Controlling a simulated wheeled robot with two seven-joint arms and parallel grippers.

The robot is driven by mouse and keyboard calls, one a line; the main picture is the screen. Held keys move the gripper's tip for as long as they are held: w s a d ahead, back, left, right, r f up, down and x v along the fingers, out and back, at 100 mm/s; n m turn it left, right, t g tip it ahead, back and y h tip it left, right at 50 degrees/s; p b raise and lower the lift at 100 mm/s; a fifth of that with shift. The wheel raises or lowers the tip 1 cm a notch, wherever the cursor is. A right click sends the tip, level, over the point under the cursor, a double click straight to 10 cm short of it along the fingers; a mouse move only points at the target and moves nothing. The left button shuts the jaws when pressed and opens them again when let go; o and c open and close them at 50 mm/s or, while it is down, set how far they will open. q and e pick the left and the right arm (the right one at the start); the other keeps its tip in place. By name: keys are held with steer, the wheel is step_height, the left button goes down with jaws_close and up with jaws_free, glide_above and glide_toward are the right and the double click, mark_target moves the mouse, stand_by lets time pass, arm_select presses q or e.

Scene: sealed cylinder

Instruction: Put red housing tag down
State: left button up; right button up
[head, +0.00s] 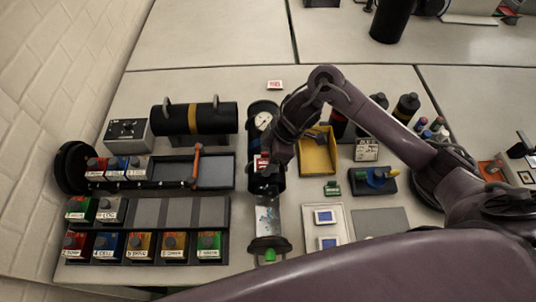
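My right gripper (268,168) is over the middle of the sealed cylinder (266,215), which lies lengthwise on the table with a gauge at its far end. A small red-and-white tag (261,163) shows at the fingertips, against the cylinder's dark housing. The fingers are too small and dark to tell whether they grip it. Another small white card with red marking (275,85) lies flat on the table beyond the gauge. I cannot tell which is the red housing tag. My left gripper is not in view.
Left of the cylinder are a tray of labelled coloured blocks (138,262), an upper tray (215,174) with an orange-handled tool, and a black drum (193,119). The table beyond the gauge is mostly clear.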

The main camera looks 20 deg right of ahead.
steer(key=p+v, duration=0.1)
steer(key=v, duration=1.1)
steer(key=shift+r, duration=0.15)
